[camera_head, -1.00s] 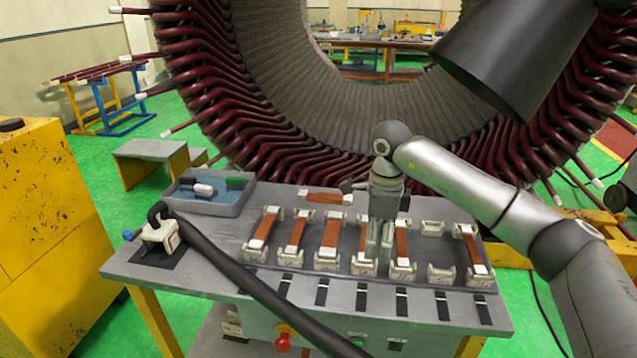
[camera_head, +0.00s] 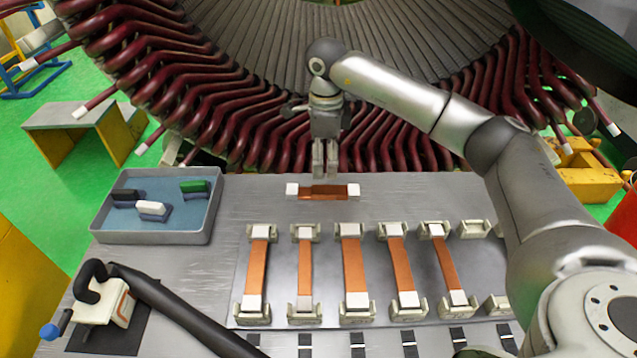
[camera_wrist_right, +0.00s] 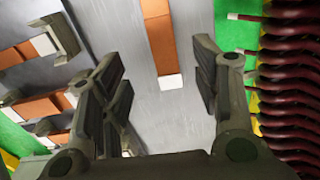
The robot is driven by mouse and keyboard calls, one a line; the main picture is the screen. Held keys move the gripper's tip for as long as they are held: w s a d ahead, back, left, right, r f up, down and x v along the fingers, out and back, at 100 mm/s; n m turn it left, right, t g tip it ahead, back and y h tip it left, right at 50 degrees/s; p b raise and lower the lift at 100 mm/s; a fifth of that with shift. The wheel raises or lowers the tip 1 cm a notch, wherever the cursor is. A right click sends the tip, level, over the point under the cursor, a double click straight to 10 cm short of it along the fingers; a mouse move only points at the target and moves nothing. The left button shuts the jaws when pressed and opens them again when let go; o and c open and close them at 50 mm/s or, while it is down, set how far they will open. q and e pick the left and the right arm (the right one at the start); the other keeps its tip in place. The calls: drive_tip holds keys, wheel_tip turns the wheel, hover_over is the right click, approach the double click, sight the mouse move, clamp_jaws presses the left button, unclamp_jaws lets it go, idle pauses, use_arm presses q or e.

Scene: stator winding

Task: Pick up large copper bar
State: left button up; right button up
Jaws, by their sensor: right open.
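A loose copper bar (camera_head: 328,192) with white ends lies crosswise on the grey table, behind the row of holders. My right gripper (camera_head: 325,172) points down at its back edge. In the right wrist view, this gripper (camera_wrist_right: 157,62) is open and empty, with the bar (camera_wrist_right: 159,38) showing between and beyond its fingers, apart from both. Several other copper bars sit in pale holders; the middle one (camera_head: 354,265) looks the widest. I cannot tell for sure which bar is the large one. My left gripper is out of view.
A blue-lined tray (camera_head: 213,218) with small blocks stands at the left. A white clamp-like device (camera_head: 104,305) with a black cable is at the front left. The large stator (camera_head: 250,90) rises close behind the table. An empty holder (camera_head: 474,229) is at the right.

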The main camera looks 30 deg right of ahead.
sight(324, 189)
drive_tip(key=f, duration=0.3)
drive_tip(key=shift+s+d+f, duration=0.1)
drive_tip(key=shift+s+f, duration=0.1)
drive_tip(key=shift+f, duration=0.05)
drive_tip(key=shift+w+f+p, duration=0.15)
drive_tip(key=shift+f+p, duration=0.45)
wheel_tip(324, 189, down, 4)
drive_tip(key=shift+w+r+p, duration=0.15)
drive_tip(key=shift+r+p, duration=0.05)
drive_tip(key=shift+p, duration=0.45)
drive_tip(key=shift+f, duration=0.4)
drive_tip(key=shift+c, duration=0.2)
clamp_jaws()
drive_tip(key=shift+w+r, duration=0.1)
